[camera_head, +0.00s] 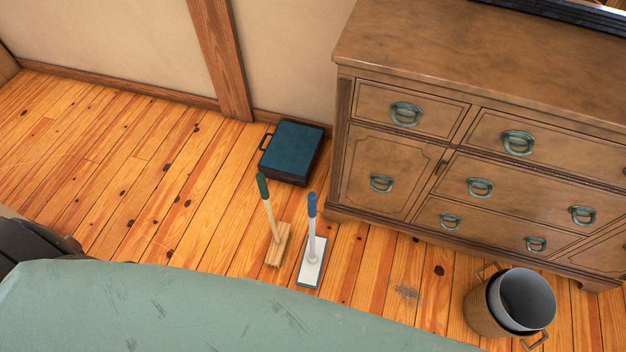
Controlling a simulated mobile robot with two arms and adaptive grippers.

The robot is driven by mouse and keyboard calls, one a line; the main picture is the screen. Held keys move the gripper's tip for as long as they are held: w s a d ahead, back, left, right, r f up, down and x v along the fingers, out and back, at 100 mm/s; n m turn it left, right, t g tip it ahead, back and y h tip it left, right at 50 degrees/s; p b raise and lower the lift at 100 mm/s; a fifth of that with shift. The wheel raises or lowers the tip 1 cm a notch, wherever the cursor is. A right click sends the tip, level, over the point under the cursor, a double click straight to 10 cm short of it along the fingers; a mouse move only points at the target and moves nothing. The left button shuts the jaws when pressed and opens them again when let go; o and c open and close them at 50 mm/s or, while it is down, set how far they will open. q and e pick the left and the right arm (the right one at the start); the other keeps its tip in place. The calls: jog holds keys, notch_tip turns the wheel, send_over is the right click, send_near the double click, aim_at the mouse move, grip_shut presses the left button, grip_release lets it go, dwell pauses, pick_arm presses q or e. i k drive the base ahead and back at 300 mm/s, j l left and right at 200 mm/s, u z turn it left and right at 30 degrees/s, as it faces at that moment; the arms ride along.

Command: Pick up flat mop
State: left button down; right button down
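The two heads are close together. Neither of my grippers is in view, and nothing touches the mop.
A wooden dresser (390,170) stands behind on the right. A dark case with a teal lid (292,150) lies by the wall. A pale green surface (200,305) spans the bottom. Floor at left is clear.

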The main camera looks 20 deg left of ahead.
aim_at(310, 271)
jog(key=k+l+u, duration=0.1)
jog(key=k+u, duration=0.15)
jog(key=k, duration=0.15)
jog(key=k+u, duration=0.3)
jog(key=k+j, duration=0.6)
jog(key=k, duration=0.1)
